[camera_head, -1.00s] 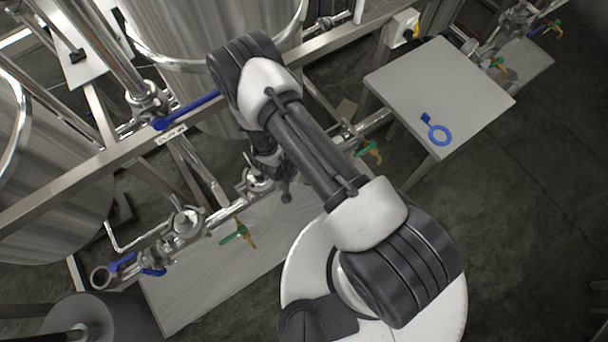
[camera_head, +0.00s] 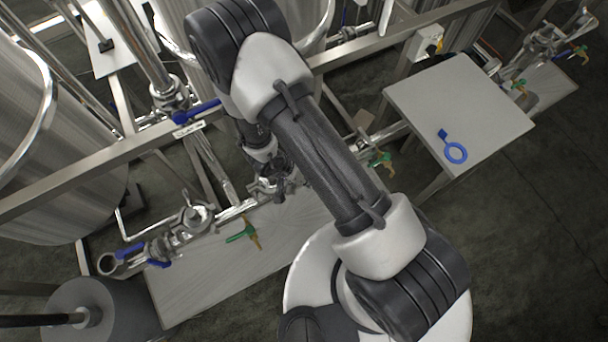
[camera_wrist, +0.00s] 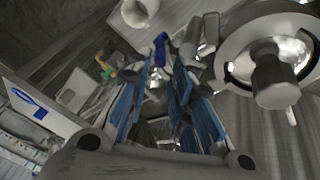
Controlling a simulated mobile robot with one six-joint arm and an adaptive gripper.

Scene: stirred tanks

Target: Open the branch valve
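A blue valve lever (camera_head: 196,111) sits on the steel pipework beside a small white label on the frame rail. I cannot read the label or tell which valve is the branch valve. In the wrist view a blue handle (camera_wrist: 161,50) shows just beyond my fingertips, close to grey pipe fittings. My gripper (camera_wrist: 167,82) is open, with its blue-padded fingers apart and nothing held between them. In the head view my gripper (camera_head: 270,185) is dark, partly hidden by my arm, and over the lower pipe run. Contact with the pipework cannot be told.
Green and yellow valves (camera_head: 245,234) and blue-handled fittings (camera_head: 130,255) sit along the lower pipe. A grey table (camera_head: 480,100) bears a blue ring-shaped tag (camera_head: 455,152). Steel tanks (camera_head: 50,150) and the frame rail (camera_head: 90,172) crowd the left. The floor at right is clear.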

